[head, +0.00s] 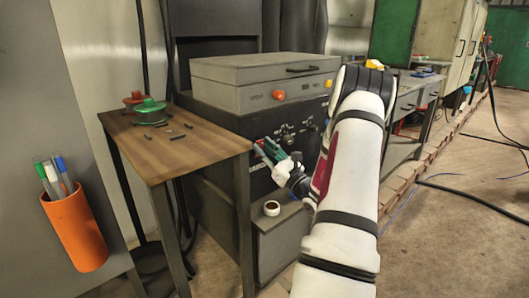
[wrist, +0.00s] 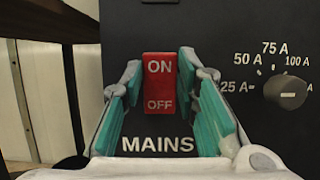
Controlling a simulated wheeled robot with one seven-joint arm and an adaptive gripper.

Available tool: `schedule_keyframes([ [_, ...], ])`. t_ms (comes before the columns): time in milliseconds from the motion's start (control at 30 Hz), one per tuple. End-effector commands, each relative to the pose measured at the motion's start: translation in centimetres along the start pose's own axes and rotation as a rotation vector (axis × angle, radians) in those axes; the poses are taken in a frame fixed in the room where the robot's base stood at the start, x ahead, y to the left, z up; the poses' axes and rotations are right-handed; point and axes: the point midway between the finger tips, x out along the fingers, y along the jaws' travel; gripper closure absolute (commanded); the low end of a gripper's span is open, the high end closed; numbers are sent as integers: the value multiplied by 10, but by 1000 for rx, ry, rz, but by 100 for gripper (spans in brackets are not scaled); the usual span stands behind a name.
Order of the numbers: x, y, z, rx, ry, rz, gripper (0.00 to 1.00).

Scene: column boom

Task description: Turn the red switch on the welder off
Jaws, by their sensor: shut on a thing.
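The red switch (wrist: 159,68) fills the middle of the wrist view, upright on the welder's black front panel (wrist: 217,22). It is marked ON at the top and OFF at the bottom, with MAINS printed below. My gripper (wrist: 160,84) has its teal-padded fingers on either side of the switch and is shut on it. In the head view my gripper (head: 268,150) is at the front of the welder (head: 222,95), by the wooden table's right corner. The switch is too small and covered there to make out its position.
A knob (wrist: 286,91) with amp markings sits right of the switch. The wooden table (head: 185,160) stands close left of my gripper, with green and red lidded items on it. A white roll (head: 271,208) lies on a ledge below. An orange pen holder (head: 75,230) hangs at left.

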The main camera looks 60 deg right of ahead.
Motion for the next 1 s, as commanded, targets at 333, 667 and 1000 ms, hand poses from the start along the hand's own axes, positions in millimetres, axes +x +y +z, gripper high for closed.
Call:
schedule_keyframes([
  [333,0,0,0,1,1,0,52],
  [667,-10,-1,-1,1,4,-3,52],
  [1000,-74,-1,-1,2,4,-4,52],
])
